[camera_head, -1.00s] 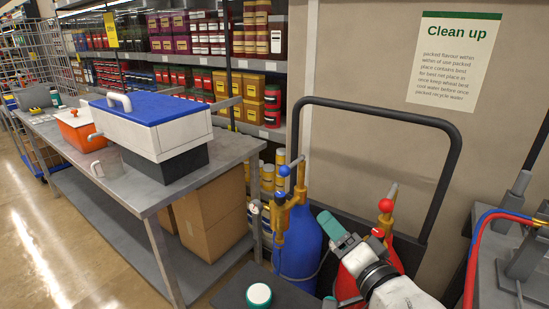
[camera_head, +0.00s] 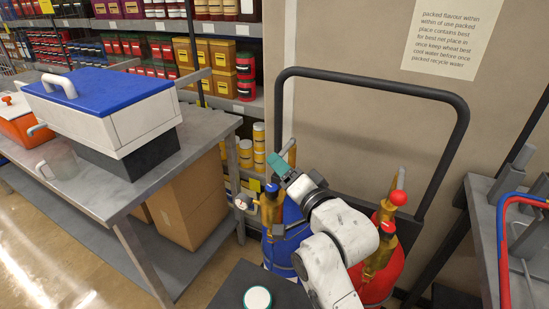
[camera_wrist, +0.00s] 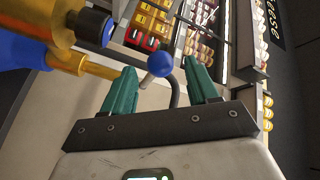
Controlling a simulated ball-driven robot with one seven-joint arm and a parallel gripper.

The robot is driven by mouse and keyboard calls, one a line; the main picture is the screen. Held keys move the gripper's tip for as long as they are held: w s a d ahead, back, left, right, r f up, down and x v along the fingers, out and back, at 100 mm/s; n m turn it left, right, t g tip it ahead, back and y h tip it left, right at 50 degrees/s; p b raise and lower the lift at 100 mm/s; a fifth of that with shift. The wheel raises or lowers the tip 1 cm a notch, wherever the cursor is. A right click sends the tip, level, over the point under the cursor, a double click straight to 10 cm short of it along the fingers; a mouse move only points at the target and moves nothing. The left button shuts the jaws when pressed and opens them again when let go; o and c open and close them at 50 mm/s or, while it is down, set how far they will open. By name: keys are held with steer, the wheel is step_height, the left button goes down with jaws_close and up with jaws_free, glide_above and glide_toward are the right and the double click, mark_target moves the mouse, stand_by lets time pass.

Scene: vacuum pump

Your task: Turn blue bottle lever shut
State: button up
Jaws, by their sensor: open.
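The blue bottle (camera_head: 284,235) stands upright on a dark cart, partly behind my arm, with a brass valve (camera_head: 270,210) on top. The brass valve also shows at the upper left in the wrist view (camera_wrist: 38,22). In the wrist view, the lever's blue ball (camera_wrist: 160,64) on a grey rod appears between my teal fingers, without clear contact. My gripper (camera_wrist: 158,82) is open, and in the head view it (camera_head: 276,163) is at the top of the blue bottle, hiding the lever ball. A blue cap (camera_wrist: 92,27) is on the valve's end.
A red bottle (camera_head: 384,282) with a red-knobbed valve stands right of my arm. The cart's black handle (camera_head: 375,84) rises behind. A metal table (camera_head: 113,205) with a blue-lidded box (camera_head: 100,105) is at left. Red and blue hoses (camera_head: 505,240) are at right.

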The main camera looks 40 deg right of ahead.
mark_target(283, 152)
steer(key=shift+w+d, duration=0.2)
steer(key=shift+w, duration=0.8)
steer(key=shift+w+d, duration=0.2)
steer(key=shift+w, duration=0.8)
jaws_close()
